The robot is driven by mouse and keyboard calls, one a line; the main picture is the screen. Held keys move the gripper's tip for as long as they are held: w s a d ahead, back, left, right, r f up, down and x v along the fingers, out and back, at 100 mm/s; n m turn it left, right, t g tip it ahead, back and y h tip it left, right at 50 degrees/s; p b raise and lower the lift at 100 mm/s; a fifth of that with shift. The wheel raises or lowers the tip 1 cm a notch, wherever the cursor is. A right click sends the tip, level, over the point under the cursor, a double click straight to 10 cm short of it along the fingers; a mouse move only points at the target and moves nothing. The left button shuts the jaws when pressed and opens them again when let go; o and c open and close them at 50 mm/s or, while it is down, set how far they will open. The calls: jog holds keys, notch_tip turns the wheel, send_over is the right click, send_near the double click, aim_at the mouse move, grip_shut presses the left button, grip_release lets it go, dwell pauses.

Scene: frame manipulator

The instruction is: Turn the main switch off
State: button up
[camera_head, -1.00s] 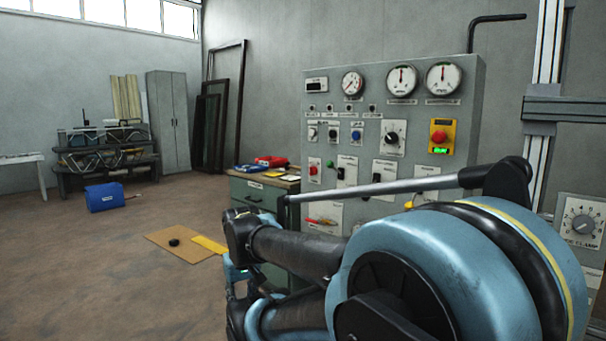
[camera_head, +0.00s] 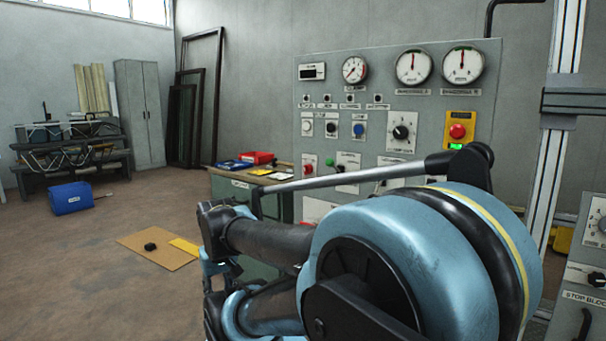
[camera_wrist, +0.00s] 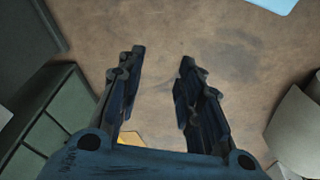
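A grey control panel (camera_head: 480,102) stands at the back wall in the head view. It carries a black rotary knob (camera_head: 401,132) on a white plate, a red button (camera_head: 457,131) on a yellow box with a lit green display, and several small switches. The labels are too small to read, so I cannot tell which one is the main switch. My arm hides the panel's lower part. My gripper (camera_wrist: 160,72) is open and empty in the wrist view, its two dark fingers apart above the brown floor. It is far from the panel's controls.
A green cabinet (camera_head: 236,190) with red and blue boxes on top stands left of the panel. A second panel (camera_head: 590,262) marked "STOP BLOCK" stands at the right edge beside a metal post (camera_head: 546,165). A cardboard sheet (camera_head: 152,248) lies on the floor. Open floor lies at the left.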

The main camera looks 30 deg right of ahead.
jog(key=o, duration=0.4)
jog(key=shift+s+r, duration=0.15)
jog(key=shift+s, duration=0.05)
jog(key=shift+o, duration=0.5)
jog(key=shift+d+r, duration=0.25)
jog(key=shift+d, duration=0.05)
jog(key=m+t+h, duration=0.5)
jog(key=m+h, duration=0.4)
jog(key=h, duration=0.7)
send_near(304, 170)
jog(key=x, duration=1)
jog(key=shift+d+f, duration=0.1)
jog(key=shift+d, duration=0.1)
jog(key=shift+s, duration=0.1)
jog(key=c, duration=1)
